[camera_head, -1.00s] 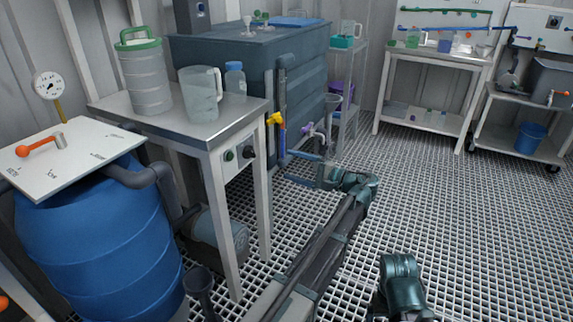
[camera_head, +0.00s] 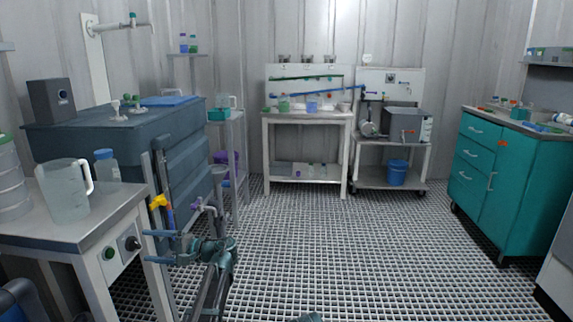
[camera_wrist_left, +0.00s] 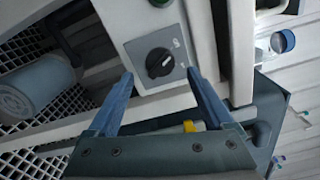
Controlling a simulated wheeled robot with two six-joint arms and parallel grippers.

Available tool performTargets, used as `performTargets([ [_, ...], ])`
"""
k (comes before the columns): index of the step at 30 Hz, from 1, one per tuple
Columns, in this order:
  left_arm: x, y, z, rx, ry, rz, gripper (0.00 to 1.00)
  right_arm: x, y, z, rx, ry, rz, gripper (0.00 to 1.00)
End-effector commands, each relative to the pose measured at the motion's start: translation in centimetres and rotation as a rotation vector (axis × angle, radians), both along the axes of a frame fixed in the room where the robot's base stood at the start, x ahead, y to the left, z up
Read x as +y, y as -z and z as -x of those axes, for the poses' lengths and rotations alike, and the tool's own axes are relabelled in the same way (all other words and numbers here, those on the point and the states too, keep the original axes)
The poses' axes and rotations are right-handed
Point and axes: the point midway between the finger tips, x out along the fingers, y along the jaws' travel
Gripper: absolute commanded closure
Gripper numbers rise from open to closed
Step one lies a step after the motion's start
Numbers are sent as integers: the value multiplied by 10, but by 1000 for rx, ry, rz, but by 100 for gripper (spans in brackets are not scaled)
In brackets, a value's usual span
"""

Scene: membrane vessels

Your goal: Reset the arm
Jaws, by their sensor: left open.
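My left gripper (camera_head: 146,246) is beside the front of the metal bench (camera_head: 95,232) in the head view, its fingers pointing left. In the left wrist view the gripper (camera_wrist_left: 160,76) has its two blue fingers wide apart with nothing between them. A black rotary knob (camera_wrist_left: 160,62) on a grey plate shows beyond the fingertips. The same knob (camera_head: 132,243) is on the bench front in the head view, beside a green button (camera_head: 108,253). Whether a finger touches the plate cannot be told. My right gripper is out of view.
A clear jug (camera_head: 65,192) and a blue-capped bottle (camera_head: 106,167) stand on the bench. A large blue-grey tank (camera_head: 115,138) with a yellow-handled valve (camera_head: 158,202) is behind. A teal cabinet (camera_head: 510,180) stands right. The grating floor (camera_head: 350,250) in the middle is free.

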Motion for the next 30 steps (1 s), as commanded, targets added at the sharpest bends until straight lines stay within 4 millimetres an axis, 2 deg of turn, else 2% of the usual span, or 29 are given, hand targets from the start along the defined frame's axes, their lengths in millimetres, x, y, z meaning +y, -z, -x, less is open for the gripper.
performTargets([
  [1,9,0,0,0,-3,0,15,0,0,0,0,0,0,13],
  [6,28,0,-2,0,-2,0,15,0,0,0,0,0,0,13],
  [12,38,0,-3,0,0,0,15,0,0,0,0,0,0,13],
  [24,38,0,-3,0,0,0,15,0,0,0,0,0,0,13],
  [30,18,0,-2,0,2,0,15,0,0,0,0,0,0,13],
])
